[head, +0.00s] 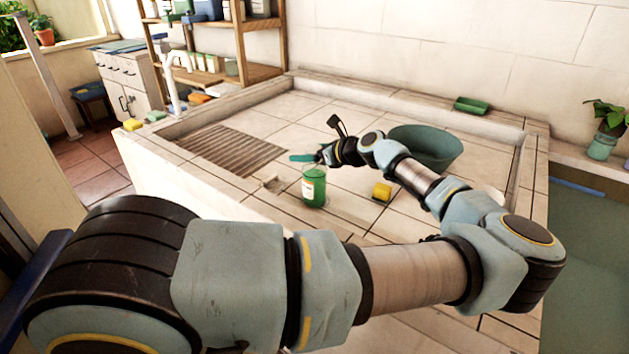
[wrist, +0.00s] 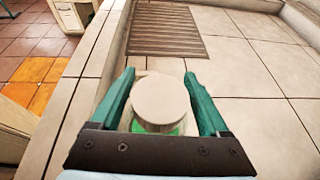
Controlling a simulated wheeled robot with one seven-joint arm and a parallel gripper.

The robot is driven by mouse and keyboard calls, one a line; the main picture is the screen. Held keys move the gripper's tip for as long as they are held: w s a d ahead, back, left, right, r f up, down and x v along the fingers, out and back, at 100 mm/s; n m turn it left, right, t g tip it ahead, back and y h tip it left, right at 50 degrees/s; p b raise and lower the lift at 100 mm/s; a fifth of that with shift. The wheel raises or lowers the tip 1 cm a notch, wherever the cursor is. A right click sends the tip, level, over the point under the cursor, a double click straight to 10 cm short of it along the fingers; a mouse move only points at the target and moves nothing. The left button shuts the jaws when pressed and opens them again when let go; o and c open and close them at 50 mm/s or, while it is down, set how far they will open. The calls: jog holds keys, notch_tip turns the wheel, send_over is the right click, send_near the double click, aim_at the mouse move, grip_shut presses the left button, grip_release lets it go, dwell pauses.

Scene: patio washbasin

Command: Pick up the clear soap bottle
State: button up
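The clear soap bottle (head: 314,188), see-through with green contents and a pale label, stands upright on the tiled basin surface. In the wrist view its round whitish top (wrist: 160,103) lies between my fingers, with a little green below it. My gripper (head: 304,157) is at the bottle's top in the head view. In the wrist view my gripper (wrist: 159,74) is open, with one teal finger on each side of the top. A narrow gap shows on the left; contact on the right is unclear. The bottle's lower part is hidden in the wrist view.
A slatted drain (head: 220,150) lies to the left.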

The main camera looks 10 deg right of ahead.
grip_shut()
dwell(0.4)
